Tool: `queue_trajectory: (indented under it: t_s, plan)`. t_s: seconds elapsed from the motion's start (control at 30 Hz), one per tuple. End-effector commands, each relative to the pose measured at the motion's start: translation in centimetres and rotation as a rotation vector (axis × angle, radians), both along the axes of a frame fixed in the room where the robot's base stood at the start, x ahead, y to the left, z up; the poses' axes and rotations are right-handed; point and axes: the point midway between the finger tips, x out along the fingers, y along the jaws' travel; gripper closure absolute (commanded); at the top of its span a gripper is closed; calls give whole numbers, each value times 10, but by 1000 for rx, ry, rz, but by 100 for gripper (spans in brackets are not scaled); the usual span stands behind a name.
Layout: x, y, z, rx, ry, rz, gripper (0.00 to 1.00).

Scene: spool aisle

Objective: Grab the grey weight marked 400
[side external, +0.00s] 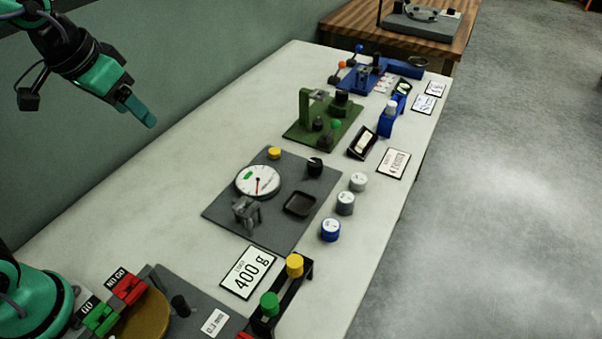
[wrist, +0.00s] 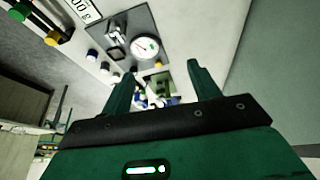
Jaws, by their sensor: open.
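Three small round weights stand in a row on the white table, right of the dial scale: a blue one (side external: 330,231), a grey one (side external: 345,205) and a paler grey one (side external: 358,182). Their top markings are too small to read, so I cannot tell which is marked 400. My gripper (side external: 147,118) is raised at the upper left, far from the weights. In the wrist view my gripper (wrist: 161,69) is open with nothing between its fingers; the weights show small at the upper left.
The dial scale (side external: 258,181) sits on a grey plate (side external: 230,210) with a black tray (side external: 300,204). A "400 g" card (side external: 247,272) lies in front. A black rack (side external: 283,301) holds yellow and green pieces. A green fixture (side external: 310,128) stands behind. The table's left strip is clear.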

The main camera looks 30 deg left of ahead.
Motion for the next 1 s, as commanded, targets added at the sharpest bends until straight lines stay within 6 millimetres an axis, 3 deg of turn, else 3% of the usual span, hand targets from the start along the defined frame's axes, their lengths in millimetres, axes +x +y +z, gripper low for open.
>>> queue_trajectory:
  t_s: [0.53, 1.0]
  plan:
    - [95, -64, 1, 9, 114, -103, 39]
    - [164, -137, -34, 31, 208, -188, 39]
